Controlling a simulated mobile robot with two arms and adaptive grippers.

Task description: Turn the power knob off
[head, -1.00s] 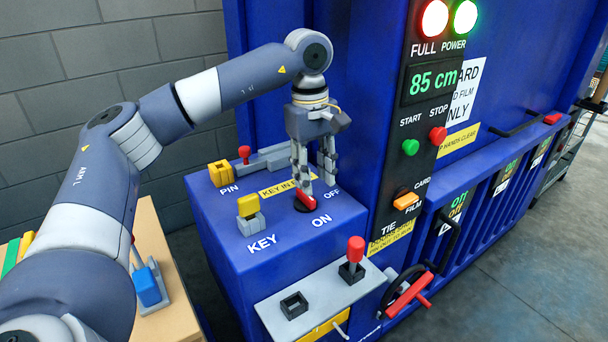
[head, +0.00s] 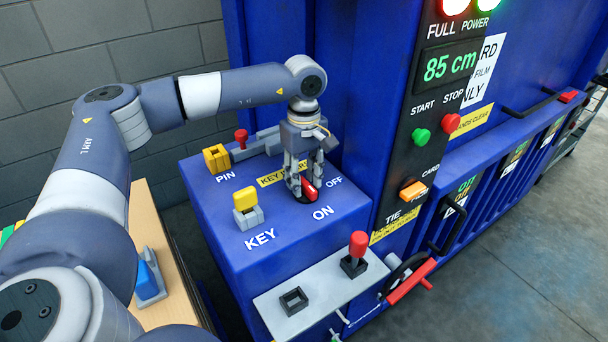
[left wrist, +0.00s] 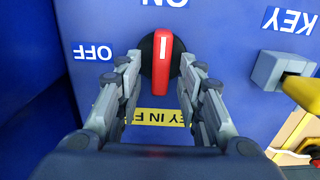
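The power knob is a red bar handle with a white line on a round black base (head: 311,192), on top of the blue box; it also shows in the left wrist view (left wrist: 162,68). The white line points toward the ON label (left wrist: 165,3); the OFF label (left wrist: 92,52) is to the left there. My left gripper (head: 305,185) points down over the knob. In the left wrist view its fingers (left wrist: 160,62) stand on either side of the red handle, with a gap visible on each side. My right gripper is out of view.
A yellow key (head: 246,203) in its holder stands left of the knob. A yellow block (head: 216,158) and a red-topped pin (head: 241,138) are behind it. The control panel (head: 432,110) rises at right, its POWER light glowing green. A grey plate (head: 325,295) with a red-topped lever is in front.

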